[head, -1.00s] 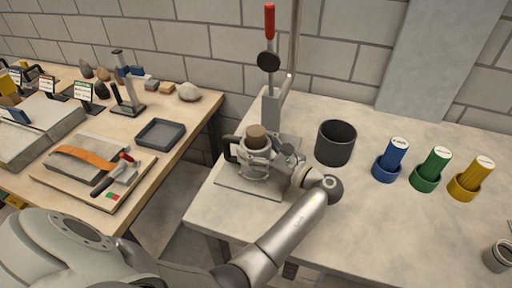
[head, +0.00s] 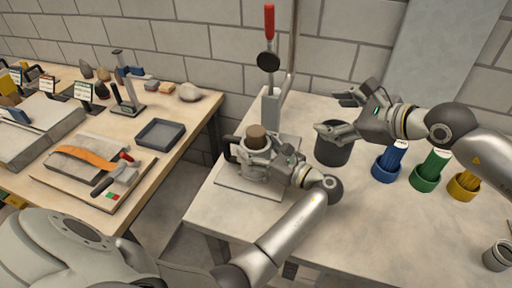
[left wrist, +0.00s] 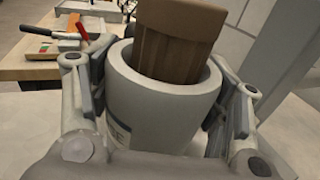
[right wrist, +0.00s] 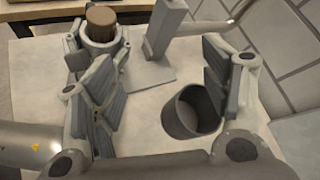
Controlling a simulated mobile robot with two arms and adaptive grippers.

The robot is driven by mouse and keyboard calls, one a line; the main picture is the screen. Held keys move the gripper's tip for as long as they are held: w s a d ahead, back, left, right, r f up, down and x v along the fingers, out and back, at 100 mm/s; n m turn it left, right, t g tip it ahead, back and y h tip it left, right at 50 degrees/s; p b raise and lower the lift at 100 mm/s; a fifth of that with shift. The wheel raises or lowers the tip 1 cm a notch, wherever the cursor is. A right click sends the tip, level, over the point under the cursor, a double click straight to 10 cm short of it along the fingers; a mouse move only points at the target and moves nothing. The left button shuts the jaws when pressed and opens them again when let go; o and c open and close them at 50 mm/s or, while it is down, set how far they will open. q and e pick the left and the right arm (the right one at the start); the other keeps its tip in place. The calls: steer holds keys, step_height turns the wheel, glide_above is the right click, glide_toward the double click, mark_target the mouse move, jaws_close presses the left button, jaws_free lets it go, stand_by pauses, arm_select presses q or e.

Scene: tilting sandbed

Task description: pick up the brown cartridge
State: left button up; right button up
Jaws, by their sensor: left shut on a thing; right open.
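The brown cartridge (head: 256,134) stands partly inside a light grey cup (left wrist: 162,105), its top sticking out above the rim. It is tilted slightly in the left wrist view (left wrist: 178,40). My left gripper (head: 258,160) is shut on the grey cup, a finger on each side of it, at the press stand. My right gripper (head: 336,116) is open and empty, above and near the dark bin, to the right of the cartridge. In the right wrist view the cartridge (right wrist: 101,22) shows beyond my left-hand finger.
The press with a red-tipped lever (head: 269,22) rises behind the cup. A dark cylindrical bin (head: 332,152) stands to its right. Blue (head: 388,166), green (head: 428,172) and yellow (head: 464,182) holders stand further right. The front of the table is clear.

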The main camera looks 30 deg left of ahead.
steer(key=s+a+n+g, duration=0.2)
steer(key=s+a+n, duration=0.4)
steer(key=s+a, duration=0.5)
steer(key=n+t+h, duration=0.6)
steer(key=n+t, duration=0.4)
steer(key=n, duration=0.4)
glide_toward(256, 132)
steer(key=shift+n, duration=0.3)
steer(key=x, duration=0.4)
steer(key=shift+s+f, duration=0.1)
steer(key=shift+f, duration=0.15)
steer(key=shift+r+x, duration=0.1)
steer(key=shift+x, duration=1.25)
steer(key=shift+r+x, duration=0.15)
steer(key=shift+x, duration=1.2)
steer(key=shift+c, duration=0.5)
steer(key=c, duration=1.5)
